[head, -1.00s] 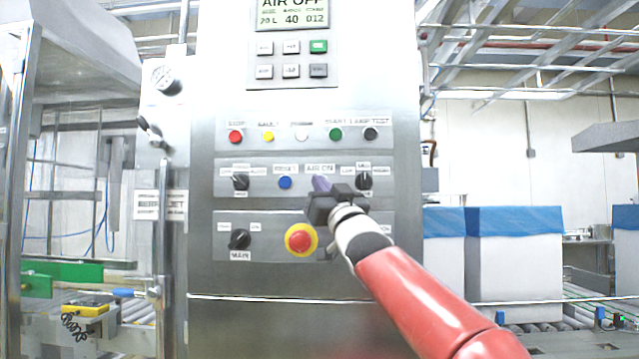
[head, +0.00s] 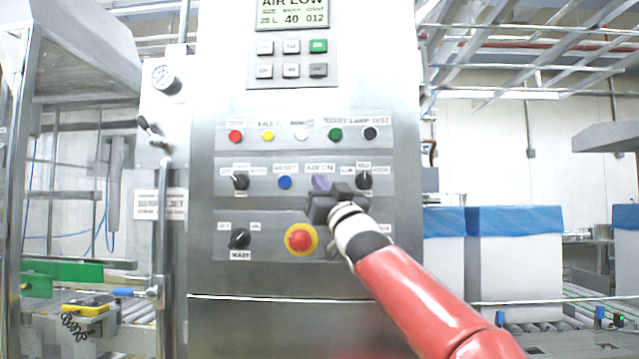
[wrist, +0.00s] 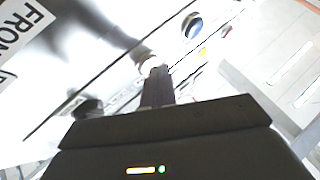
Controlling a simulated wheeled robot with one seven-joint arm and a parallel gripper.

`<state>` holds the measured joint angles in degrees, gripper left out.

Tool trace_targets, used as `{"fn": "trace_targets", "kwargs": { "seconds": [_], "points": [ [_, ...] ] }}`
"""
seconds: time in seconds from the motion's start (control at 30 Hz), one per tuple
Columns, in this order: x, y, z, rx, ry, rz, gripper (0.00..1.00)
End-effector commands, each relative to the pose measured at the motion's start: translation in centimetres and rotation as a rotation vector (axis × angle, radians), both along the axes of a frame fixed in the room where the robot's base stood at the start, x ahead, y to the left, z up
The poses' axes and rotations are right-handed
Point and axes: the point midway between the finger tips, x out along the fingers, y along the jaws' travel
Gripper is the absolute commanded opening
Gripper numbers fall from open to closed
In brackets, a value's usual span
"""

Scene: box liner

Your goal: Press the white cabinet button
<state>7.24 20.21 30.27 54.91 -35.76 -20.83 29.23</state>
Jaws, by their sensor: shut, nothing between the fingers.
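In the head view the gripper hides whatever control sits under that label. In the wrist view a white button (wrist: 146,58) shows right at the tip of my shut fingers (wrist: 158,84). It lies between a blue button and a black knob. The tip appears to touch it; I cannot tell how far it is pressed in. Another white round button or lamp (head: 301,134) sits in the upper row. The display (head: 292,14) reads AIR LOW.
A blue button (head: 285,182) is left of my fingertips and a black selector knob (head: 364,180) is close on the right. A red emergency stop (head: 300,239) on a yellow ring is below. White boxes with blue liners (head: 515,220) stand at the right.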

Motion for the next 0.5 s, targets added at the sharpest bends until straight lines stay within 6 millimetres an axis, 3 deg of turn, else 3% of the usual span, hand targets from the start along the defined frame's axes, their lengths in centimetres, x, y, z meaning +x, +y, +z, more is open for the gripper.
{"fn": "trace_targets", "kwargs": {
  "seconds": [0.5],
  "points": [
    [-1.3, 0.0, -0.1, 0.000, 0.001, -0.001, 0.00]
  ]
}}
